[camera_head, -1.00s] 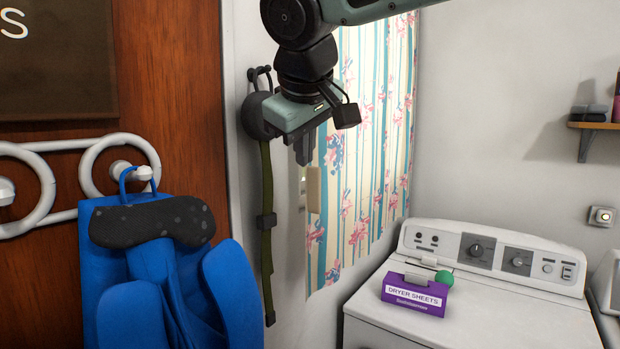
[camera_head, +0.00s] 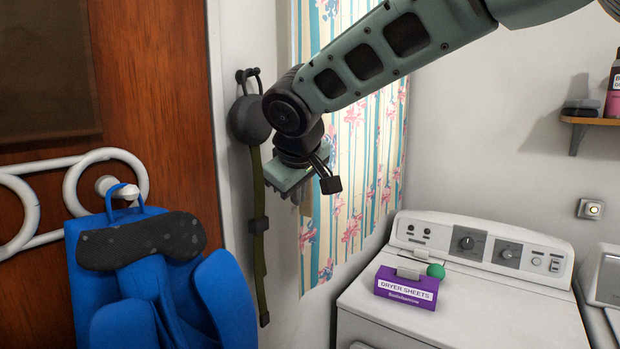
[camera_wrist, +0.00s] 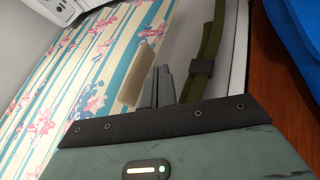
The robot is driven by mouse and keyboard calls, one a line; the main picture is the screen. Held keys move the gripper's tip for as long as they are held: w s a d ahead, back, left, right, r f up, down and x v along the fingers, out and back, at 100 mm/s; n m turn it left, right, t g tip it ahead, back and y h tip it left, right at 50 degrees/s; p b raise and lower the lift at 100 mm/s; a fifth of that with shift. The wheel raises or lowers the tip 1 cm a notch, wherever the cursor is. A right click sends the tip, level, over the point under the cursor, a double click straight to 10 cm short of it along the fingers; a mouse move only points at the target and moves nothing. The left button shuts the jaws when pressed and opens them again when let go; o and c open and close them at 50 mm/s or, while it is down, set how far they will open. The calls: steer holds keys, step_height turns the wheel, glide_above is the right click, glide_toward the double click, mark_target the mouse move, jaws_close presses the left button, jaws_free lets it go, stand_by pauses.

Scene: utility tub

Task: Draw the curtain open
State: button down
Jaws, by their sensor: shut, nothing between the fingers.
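The curtain (camera_head: 349,222), striped in cream and teal with pink flowers, hangs flat against the wall behind and to the right of my gripper. It also fills the left of the wrist view (camera_wrist: 75,80). My gripper (camera_head: 298,196) is shut and empty, in front of the curtain's left edge. In the wrist view, the fingers (camera_wrist: 158,88) are together beside a beige flat piece (camera_wrist: 139,76) near the curtain's edge; I cannot tell whether they touch it. My arm covers part of the curtain's upper area.
A green strap (camera_head: 262,225) hangs from a wall hook, left of my gripper. A washer (camera_head: 470,290) with a purple dryer-sheets box (camera_head: 406,288) stands below right. A shelf (camera_head: 590,121) is at right.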

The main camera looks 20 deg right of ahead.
steer(key=shift+w+d+p, duration=0.45)
steer(key=shift+w+d, duration=0.4)
steer(key=shift+d, duration=0.05)
